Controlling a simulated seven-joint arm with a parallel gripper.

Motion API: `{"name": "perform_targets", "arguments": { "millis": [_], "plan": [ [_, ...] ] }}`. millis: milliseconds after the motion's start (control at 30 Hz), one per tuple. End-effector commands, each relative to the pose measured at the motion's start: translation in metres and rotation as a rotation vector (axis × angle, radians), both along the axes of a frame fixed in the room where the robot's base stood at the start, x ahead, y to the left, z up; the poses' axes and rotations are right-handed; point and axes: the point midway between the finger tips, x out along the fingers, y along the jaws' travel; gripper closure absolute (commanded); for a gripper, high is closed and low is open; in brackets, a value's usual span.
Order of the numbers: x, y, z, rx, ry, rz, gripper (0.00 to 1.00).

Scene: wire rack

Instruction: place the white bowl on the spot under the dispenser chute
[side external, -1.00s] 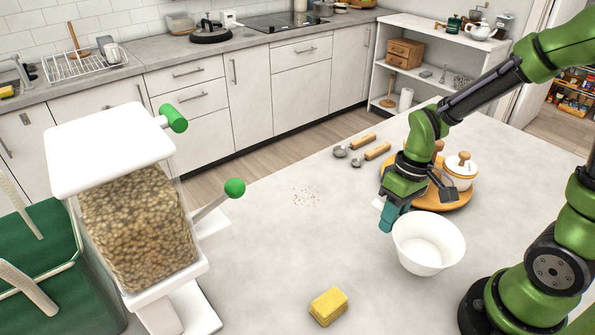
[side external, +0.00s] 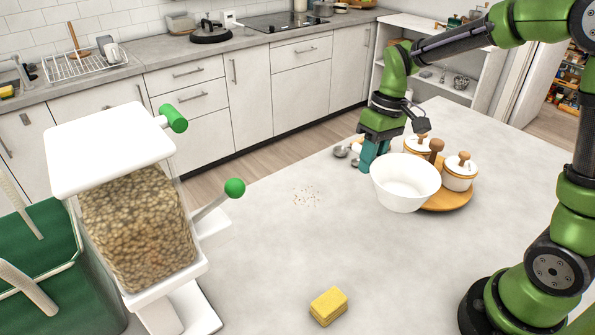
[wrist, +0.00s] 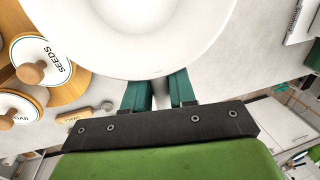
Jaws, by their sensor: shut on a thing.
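The white bowl (side external: 407,183) is upright and looks lifted above the counter, in front of the round wooden tray. My gripper (side external: 371,160) is shut on the bowl's rim at its far left side. In the wrist view the bowl (wrist: 150,25) fills the top, with the teal fingers of my gripper (wrist: 158,92) at its rim; the bowl looks empty. The dispenser (side external: 140,225) stands at the left, full of beige pellets, with a white lid and a green-knobbed lever (side external: 234,188). Its white base (side external: 190,308) shows at the bottom; the spot under the chute is mostly hidden.
A wooden tray (side external: 452,204) with lidded white jars (side external: 460,171) stands right behind the bowl. A yellow sponge (side external: 328,306) lies at the front of the counter. Crumbs (side external: 306,196) lie mid-counter. A green bin (side external: 40,260) is at far left. The counter between bowl and dispenser is largely clear.

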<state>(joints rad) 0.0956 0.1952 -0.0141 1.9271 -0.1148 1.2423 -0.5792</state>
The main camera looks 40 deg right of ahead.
Motion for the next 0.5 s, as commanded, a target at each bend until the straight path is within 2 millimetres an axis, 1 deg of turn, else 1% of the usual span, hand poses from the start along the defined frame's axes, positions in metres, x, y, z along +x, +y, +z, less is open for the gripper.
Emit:
{"name": "perform_targets", "arguments": {
  "millis": [33,300,500],
  "plan": [
    [-0.004,0.000,-0.015,0.001,0.006,0.001,1.00],
    [-0.013,0.000,-0.070,-0.001,0.005,0.000,1.00],
    [-0.012,0.000,-0.091,-0.002,0.001,0.000,1.00]
  ]
}}
